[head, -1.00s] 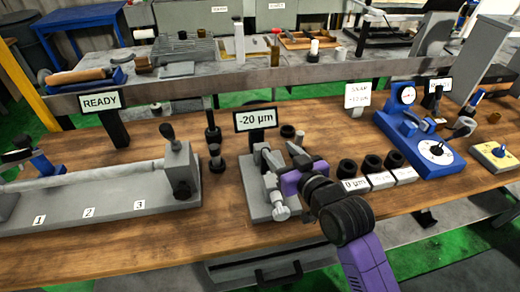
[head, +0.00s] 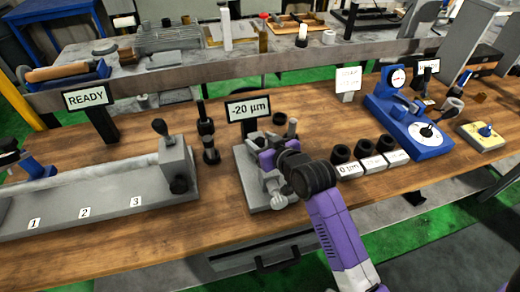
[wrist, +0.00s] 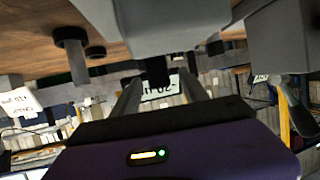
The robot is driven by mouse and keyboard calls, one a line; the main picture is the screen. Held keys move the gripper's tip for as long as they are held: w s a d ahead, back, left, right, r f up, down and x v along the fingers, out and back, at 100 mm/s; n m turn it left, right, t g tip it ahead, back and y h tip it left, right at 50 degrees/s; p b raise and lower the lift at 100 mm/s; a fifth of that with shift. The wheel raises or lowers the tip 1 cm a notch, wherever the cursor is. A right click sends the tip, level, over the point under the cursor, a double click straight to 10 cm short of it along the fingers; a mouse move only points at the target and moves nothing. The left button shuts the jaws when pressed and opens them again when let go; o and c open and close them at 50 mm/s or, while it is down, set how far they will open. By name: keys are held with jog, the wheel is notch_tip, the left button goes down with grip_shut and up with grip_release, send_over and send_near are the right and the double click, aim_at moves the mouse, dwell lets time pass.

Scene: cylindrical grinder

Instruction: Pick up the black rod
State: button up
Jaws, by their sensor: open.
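Two dark upright rods stand close together on the bench in the head view: a rear black rod (head: 203,120) and a front one (head: 211,150) with a lighter band. I cannot tell which one the task means. My gripper (head: 264,158) is to their right, over or beside a grey fixture (head: 248,190), apart from both rods. The wrist view shows the two fingers (wrist: 158,88) apart, with nothing clearly held between them. Grey blocks hide part of the bench there.
The "-20 µm" sign (head: 248,109) stands behind the fixture. A long grey machine bed (head: 100,200) lies left of the rods. Black rings (head: 364,150) on labelled blocks and a blue gauge (head: 410,125) are at right. Bare wood shows in front of the rods.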

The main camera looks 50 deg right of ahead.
jog(key=shift+w+d+f, duration=0.1)
jog(key=shift+w, duration=0.15)
grip_shut()
dwell(1.2)
